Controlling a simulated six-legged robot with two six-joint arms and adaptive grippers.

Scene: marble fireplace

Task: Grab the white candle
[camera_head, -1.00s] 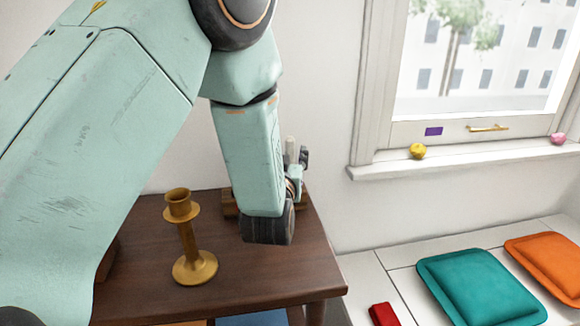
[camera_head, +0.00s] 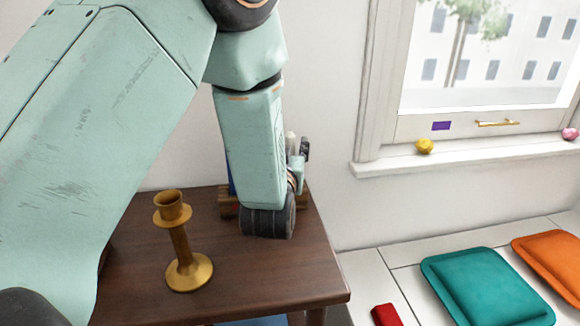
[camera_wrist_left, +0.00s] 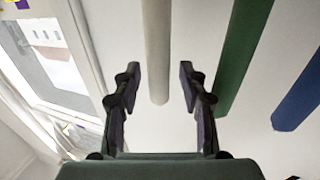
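The white candle (camera_wrist_left: 156,35) stands out between the two fingers of my left gripper (camera_wrist_left: 158,78) in the left wrist view. The fingers are open, with a visible gap on both sides of it. In the head view, the candle's pale top (camera_head: 290,139) shows just beside my left gripper (camera_head: 301,158), most of it hidden behind my wrist. A green candle (camera_wrist_left: 240,50) and a blue candle (camera_wrist_left: 300,95) are to the right in the wrist view. My right gripper is in neither view.
A brass candlestick (camera_head: 187,270) stands empty on the dark wooden table (camera_head: 270,285). A wooden holder (camera_head: 229,203) is partly hidden behind my left wrist. The window sill (camera_head: 470,152) and cushions, one teal (camera_head: 485,288), are to the right.

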